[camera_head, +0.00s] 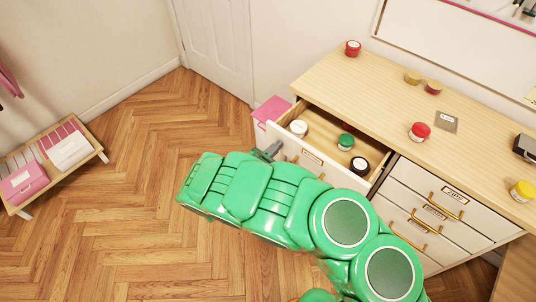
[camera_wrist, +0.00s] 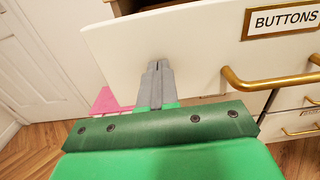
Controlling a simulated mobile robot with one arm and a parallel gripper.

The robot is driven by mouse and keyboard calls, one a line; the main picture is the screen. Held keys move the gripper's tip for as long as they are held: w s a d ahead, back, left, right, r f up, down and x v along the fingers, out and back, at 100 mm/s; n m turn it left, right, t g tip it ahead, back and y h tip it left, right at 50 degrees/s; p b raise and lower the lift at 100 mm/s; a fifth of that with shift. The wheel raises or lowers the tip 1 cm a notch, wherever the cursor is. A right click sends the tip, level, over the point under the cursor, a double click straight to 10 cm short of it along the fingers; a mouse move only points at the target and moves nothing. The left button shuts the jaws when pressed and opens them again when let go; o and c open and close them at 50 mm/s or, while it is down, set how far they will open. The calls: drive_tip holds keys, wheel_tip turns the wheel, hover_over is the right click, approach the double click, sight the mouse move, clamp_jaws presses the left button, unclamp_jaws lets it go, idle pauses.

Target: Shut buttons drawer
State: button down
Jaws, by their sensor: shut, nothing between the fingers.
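The buttons drawer (camera_head: 323,165) is pulled open from the left end of the dresser. A white, a green and a black jar are inside it. In the wrist view, its white front (camera_wrist: 195,55) fills the middle, with the label "BUTTONS" (camera_wrist: 284,20) and a brass handle (camera_wrist: 270,82) to the right. My gripper (camera_head: 272,151) is shut and empty, at the left part of the drawer front. In the wrist view, the fingertips (camera_wrist: 158,64) overlap the lower left of the front; I cannot tell whether they touch it.
The dresser top (camera_head: 385,95) holds several jars, including a red jar (camera_head: 419,131), and a grey card (camera_head: 446,122). Other drawers (camera_head: 430,208) on the right are shut. A pink box (camera_head: 270,110) stands left of the dresser. A low bench (camera_head: 88,144) is at far left. The wooden floor (camera_head: 150,120) between is clear.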

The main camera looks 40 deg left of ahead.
drive_tip(key=w, duration=1.7)
drive_tip(key=shift+d, duration=0.1)
drive_tip(key=shift+w, duration=0.55)
drive_tip(key=shift+w+r, duration=0.15)
drive_tip(key=shift+w, duration=0.15)
drive_tip(key=shift+w, duration=0.15)
drive_tip(key=shift+r, duration=0.1)
drive_tip(key=s, duration=1.5)
drive_tip(key=shift+f, duration=0.25)
